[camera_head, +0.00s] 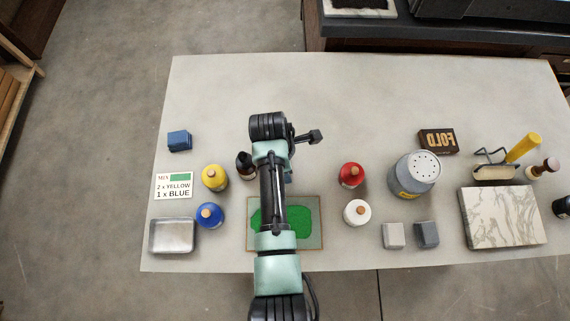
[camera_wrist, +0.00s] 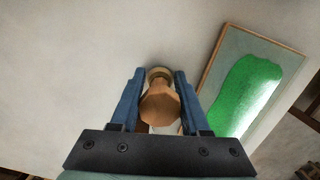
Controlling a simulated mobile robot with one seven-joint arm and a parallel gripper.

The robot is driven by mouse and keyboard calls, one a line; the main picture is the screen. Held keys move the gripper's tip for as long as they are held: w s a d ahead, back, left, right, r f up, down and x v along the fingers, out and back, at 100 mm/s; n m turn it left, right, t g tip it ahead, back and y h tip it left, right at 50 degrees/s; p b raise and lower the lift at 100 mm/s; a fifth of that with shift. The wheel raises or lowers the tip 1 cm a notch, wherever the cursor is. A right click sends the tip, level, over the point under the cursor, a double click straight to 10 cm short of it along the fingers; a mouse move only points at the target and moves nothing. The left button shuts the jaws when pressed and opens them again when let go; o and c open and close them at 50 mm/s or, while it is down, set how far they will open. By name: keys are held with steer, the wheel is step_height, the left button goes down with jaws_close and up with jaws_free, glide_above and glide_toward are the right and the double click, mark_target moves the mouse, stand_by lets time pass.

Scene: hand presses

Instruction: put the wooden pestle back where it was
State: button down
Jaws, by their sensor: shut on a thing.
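The wooden pestle (camera_wrist: 160,105) shows in the wrist view as a tan, faceted wooden end between my gripper's blue fingers. My gripper (camera_wrist: 158,90) is shut on it. A paler round part shows just beyond the wooden end, mostly hidden by it. In the head view my arm hides the pestle and most of the gripper. I cannot tell whether the pestle's far end touches the table. A wood-rimmed board with a green patch (camera_wrist: 245,95) lies to the right in the wrist view; in the head view this board (camera_head: 315,243) lies partly under my arm.
A dark bottle-like thing (camera_head: 243,162) stands just left of my arm. Yellow (camera_head: 214,178) and blue (camera_head: 209,216) bottles stand further left, red (camera_head: 351,175) and white (camera_head: 357,213) ones right. A grey shaker can (camera_head: 415,175) stands beyond. The table's back (camera_head: 340,95) is clear.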

steer(key=shift+c, duration=1.9)
jaws_free()
